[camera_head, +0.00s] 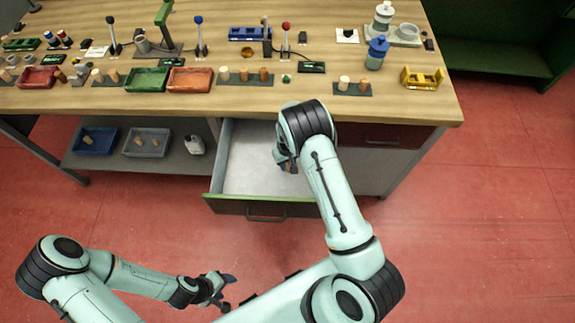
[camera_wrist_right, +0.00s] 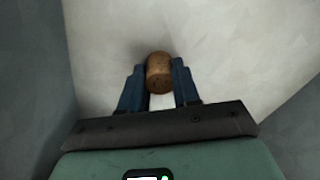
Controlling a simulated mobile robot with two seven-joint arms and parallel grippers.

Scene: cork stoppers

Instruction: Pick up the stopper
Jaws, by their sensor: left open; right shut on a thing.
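The stopper is a brown cork cylinder (camera_wrist_right: 159,72) between the two blue fingers of my right gripper (camera_wrist_right: 159,88) in the right wrist view. The fingers are shut on it from both sides, and the pale drawer floor lies behind it. In the head view my right gripper (camera_head: 288,165) reaches down into the open drawer (camera_head: 243,160), and the stopper is mostly hidden by the hand and arm. My left gripper (camera_head: 222,287) is open and empty, low in front of the bench and away from the drawer.
The wooden bench top (camera_head: 215,105) carries several stoppers on dark mats, a green tray (camera_head: 147,80), red trays, levers and a yellow rack (camera_head: 422,78). A shelf below holds a blue bin (camera_head: 95,141) and a grey bin (camera_head: 147,142). Drawer walls stand close around my right gripper.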

